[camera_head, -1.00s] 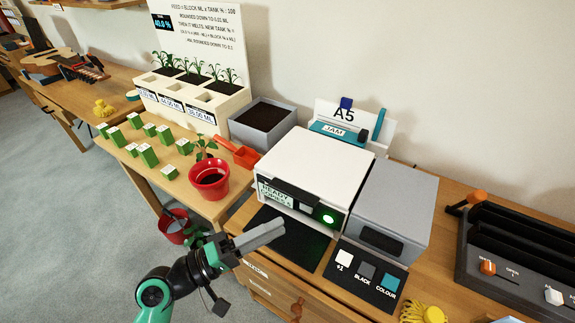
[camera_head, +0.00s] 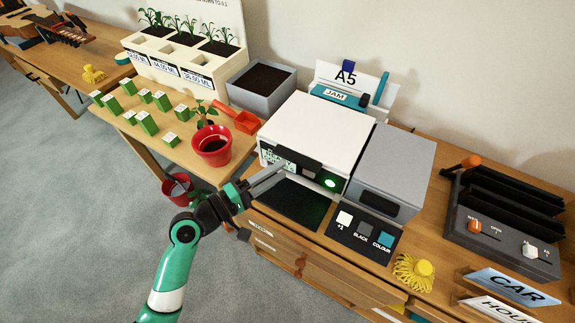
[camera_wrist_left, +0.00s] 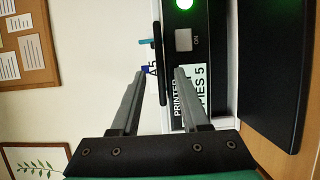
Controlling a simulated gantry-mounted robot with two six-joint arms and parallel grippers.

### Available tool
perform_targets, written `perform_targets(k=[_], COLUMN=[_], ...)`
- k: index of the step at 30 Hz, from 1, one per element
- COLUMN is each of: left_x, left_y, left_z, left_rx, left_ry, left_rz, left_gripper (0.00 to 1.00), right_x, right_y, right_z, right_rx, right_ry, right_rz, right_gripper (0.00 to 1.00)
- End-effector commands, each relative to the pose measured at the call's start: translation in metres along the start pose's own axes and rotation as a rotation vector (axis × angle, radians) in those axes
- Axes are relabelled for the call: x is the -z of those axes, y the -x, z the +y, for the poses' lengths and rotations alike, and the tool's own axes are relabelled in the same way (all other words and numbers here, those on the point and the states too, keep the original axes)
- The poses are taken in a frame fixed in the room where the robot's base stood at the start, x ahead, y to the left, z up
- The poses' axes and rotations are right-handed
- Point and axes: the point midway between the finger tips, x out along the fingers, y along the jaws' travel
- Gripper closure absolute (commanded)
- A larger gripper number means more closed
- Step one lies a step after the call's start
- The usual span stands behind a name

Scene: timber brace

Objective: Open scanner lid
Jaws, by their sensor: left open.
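The scanner is a white box-shaped machine with a flat white lid (camera_head: 318,130), shut, in the head view. A black handle (camera_head: 292,162) sticks out from the lid's front edge. Below it are a display and a lit green button (camera_head: 330,183). My left gripper (camera_head: 283,172) is just in front of the machine's front face, near the handle. In the left wrist view, its two fingers (camera_wrist_left: 158,80) are apart, with the black handle bar (camera_wrist_left: 158,45) between their tips, seemingly beyond them. Contact cannot be told. My right gripper is not in view.
A grey box (camera_head: 392,170) stands right of the scanner, with a button panel (camera_head: 362,235) before it. A black tray (camera_head: 290,204) lies below the front face. A red plant pot (camera_head: 211,146) stands to the left. A JAM-labelled stand (camera_head: 345,97) is behind.

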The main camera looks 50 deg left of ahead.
Motion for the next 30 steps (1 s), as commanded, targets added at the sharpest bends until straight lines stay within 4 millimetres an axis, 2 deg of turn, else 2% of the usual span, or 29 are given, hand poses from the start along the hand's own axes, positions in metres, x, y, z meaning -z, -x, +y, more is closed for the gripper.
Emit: perform_targets(k=[3,6,15,17,23,30], left_x=[-0.001,-0.001,0.000,0.000,0.000,0.000], left_y=[-0.022,-0.033,-0.038,-0.037,-0.037,-0.037], left_z=[-0.001,0.000,0.000,0.000,0.000,0.000], left_rx=[-0.001,-0.001,0.000,0.000,0.000,0.000], left_ry=[-0.002,-0.001,0.000,0.000,0.000,0.000], left_rz=[-0.002,-0.001,0.000,0.000,0.000,0.000], left_gripper=[0.55,0.55,0.55,0.62,0.98,1.00], right_x=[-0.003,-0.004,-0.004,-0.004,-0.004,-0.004], right_y=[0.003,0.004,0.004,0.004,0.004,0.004], right_z=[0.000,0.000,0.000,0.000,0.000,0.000], right_rx=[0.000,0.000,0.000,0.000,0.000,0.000], right_ry=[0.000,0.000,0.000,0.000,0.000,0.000], right_rz=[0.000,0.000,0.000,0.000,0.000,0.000], right_gripper=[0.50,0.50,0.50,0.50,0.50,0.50])
